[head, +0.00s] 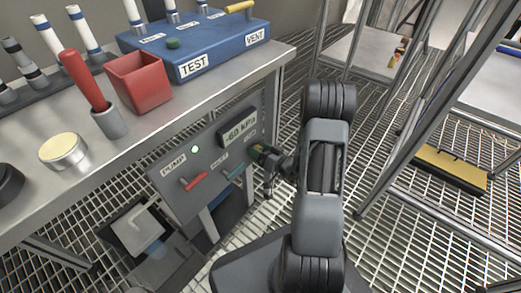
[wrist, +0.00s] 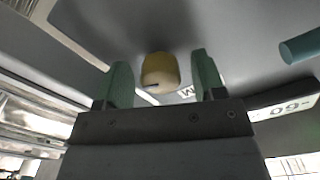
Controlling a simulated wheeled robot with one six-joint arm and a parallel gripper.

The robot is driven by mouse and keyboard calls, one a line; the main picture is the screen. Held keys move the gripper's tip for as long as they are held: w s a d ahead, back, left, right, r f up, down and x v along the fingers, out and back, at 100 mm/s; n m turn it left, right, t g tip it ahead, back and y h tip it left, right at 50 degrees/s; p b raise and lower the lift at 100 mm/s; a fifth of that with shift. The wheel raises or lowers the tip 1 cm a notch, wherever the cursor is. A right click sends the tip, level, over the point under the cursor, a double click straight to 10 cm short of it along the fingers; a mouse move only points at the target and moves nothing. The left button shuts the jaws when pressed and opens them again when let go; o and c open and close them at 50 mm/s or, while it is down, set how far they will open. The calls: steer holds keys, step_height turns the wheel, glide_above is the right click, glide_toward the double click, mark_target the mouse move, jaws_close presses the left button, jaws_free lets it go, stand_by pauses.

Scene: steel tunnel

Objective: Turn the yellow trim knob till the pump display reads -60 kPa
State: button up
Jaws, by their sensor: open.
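The yellow trim knob (wrist: 160,72) shows in the wrist view between the two green fingertips of my gripper (wrist: 160,82), with a gap on both sides. The gripper is open and faces the pump panel (head: 175,205). In the head view my gripper (head: 259,154) is at the panel's right part and hides the knob. The pump display (head: 238,128) appears to read -60 kPa; its end also shows in the wrist view (wrist: 285,108), with "-60" upside down.
A red lever (head: 195,181) and a teal lever (head: 233,170) stick out of the panel near my gripper. A green light (head: 195,149) is lit. The steel bench (head: 205,108) overhangs the panel, carrying a blue TEST/VENT box (head: 215,50). A rack (head: 450,210) stands at right.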

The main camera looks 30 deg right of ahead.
steer(key=p+v, duration=0.2)
steer(key=v, duration=1.2)
steer(key=shift+p, duration=0.4)
steer(key=s+a+r+n+g+y+p, duration=0.1)
steer(key=a+r+g+p, duration=0.5)
steer(key=r, duration=0.4)
steer(key=s+a+r+n+g+y+p, duration=0.15)
steer(key=a+r+g+p, duration=0.25)
steer(key=r+p, duration=0.55)
steer(key=s+a+r+n+g+y+p, duration=0.1)
steer(key=a+r+n+g+p, duration=0.1)
steer(key=a+r+g+p, duration=0.6)
step_height(320, 180, up, 30)
steer(key=d+m+t+h+p, duration=0.3)
steer(key=h+p, duration=0.8)
steer(key=p, duration=0.5)
steer(key=shift+s+m+t, duration=0.3)
steer(key=shift+m+t, duration=0.35)
steer(key=shift+t, duration=0.45)
steer(key=shift+c, duration=0.4)
